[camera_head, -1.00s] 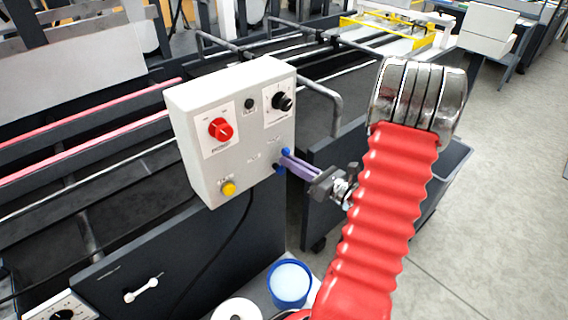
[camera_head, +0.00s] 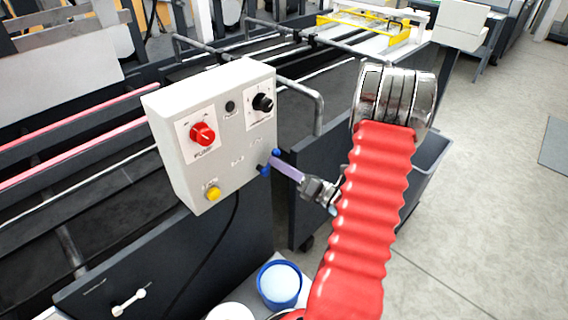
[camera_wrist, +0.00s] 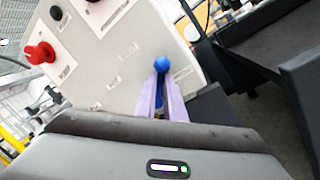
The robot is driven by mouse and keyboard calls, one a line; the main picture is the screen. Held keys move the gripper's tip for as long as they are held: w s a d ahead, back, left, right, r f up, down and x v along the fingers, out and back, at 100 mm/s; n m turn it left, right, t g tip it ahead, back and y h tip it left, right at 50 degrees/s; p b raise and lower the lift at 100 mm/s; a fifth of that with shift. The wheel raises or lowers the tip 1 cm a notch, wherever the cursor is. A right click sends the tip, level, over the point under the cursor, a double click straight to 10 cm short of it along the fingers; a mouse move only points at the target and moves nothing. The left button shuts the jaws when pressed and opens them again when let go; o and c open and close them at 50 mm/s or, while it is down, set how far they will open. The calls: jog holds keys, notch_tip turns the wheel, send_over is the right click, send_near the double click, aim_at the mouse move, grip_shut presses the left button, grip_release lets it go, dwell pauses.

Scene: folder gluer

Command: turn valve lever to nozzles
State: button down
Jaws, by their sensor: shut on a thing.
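The grey-white control box (camera_head: 217,130) stands left of my arm. The valve lever (camera_head: 264,168) is blue and sits at the box's lower right. Its round blue end also shows in the wrist view (camera_wrist: 161,64). My gripper (camera_head: 276,163) has purple fingers that reach the lever from the right. In the wrist view my gripper (camera_wrist: 160,88) has the blue lever between its fingers, shut on it. The fingers cover much of the lever. The small labels beside it are too small to read, so I cannot tell which mark it points to.
The box also carries a red knob (camera_head: 203,134), a black knob (camera_head: 263,102) and a yellow button (camera_head: 213,194). A blue-rimmed tub (camera_head: 279,284) stands below. A bent metal rail (camera_head: 318,112) is behind the gripper. The floor at right is open.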

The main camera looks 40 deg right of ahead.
jog(key=shift+d+r, duration=0.1)
jog(key=shift+d, duration=0.1)
jog(key=c, duration=1.9)
grip_release()
jog(key=shift+o, duration=0.3)
jog(key=shift+s, duration=0.1)
jog(key=v, duration=1.3)
jog(key=shift+s+f, duration=0.2)
jog(key=shift+s, duration=0.15)
